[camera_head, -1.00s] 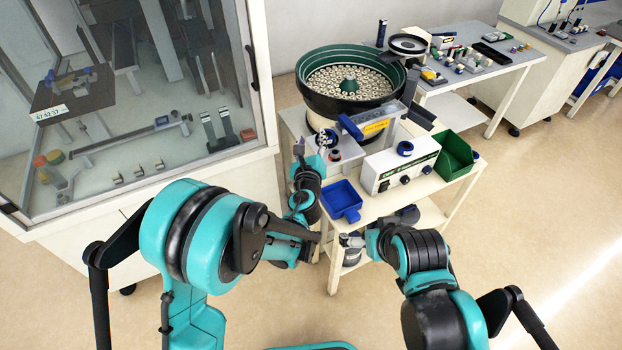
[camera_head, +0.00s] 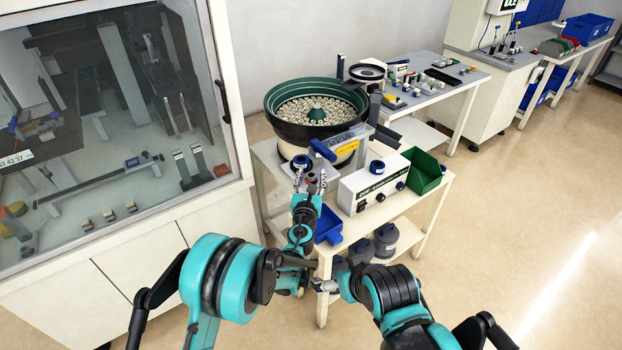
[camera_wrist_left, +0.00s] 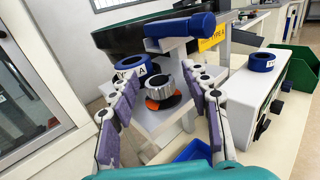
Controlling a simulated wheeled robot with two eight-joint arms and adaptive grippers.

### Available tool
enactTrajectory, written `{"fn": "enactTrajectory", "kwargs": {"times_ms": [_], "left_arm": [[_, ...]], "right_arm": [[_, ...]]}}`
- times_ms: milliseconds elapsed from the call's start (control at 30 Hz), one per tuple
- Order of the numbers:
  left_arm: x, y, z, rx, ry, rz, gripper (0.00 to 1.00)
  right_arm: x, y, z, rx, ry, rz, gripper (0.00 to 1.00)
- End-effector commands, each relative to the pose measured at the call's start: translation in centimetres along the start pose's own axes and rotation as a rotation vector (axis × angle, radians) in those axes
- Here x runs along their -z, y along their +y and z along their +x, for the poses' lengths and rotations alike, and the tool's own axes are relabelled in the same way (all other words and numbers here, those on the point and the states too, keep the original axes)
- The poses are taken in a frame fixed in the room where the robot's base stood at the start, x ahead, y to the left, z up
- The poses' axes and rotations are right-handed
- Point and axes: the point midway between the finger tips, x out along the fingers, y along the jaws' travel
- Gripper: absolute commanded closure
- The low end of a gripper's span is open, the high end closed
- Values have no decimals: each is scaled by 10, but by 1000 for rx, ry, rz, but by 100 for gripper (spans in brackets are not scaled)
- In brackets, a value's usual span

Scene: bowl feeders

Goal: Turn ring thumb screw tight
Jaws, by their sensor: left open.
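The ring thumb screw, which looks to be a silver knurled ring (camera_wrist_left: 160,84), stands over an orange-red base on the feeder's plate. My left gripper (camera_head: 311,178) is open beside the feeder bowl. In the left wrist view, its two purple-padded fingers (camera_wrist_left: 160,92) spread to either side of the silver ring, with a gap showing between. In the head view the fingers partly hide the ring. My right gripper (camera_head: 322,286) is low at the table's front edge, far from the screw; its jaws are too small to read.
A blue ring marked A (camera_wrist_left: 133,65) sits just left of the silver ring. The green bowl feeder (camera_head: 272,121) stands behind. A white control box (camera_head: 357,184), a blue tray (camera_head: 329,225) and a green bin (camera_head: 427,174) are close by. A glass cabinet stands left.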

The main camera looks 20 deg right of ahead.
Motion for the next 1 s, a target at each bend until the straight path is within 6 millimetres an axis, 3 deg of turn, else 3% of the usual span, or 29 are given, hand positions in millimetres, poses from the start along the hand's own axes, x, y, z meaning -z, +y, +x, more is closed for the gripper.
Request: {"fn": "enactTrajectory", "kwargs": {"times_ms": [233, 400, 733, 1000], "left_arm": [[-1, 0, 1, 0, 0, -1, 55], [0, 0, 1, 0, 0, -1, 100], [0, 1, 1, 17, 0, -1, 100], [0, 3, 1, 143, 0, -1, 100]], "right_arm": [[0, 0, 0, 0, 0, 0, 0], [0, 0, 0, 0, 0, 0, 0], [0, 0, 0, 0, 0, 0, 0], [0, 0, 0, 0, 0, 0, 0]]}}
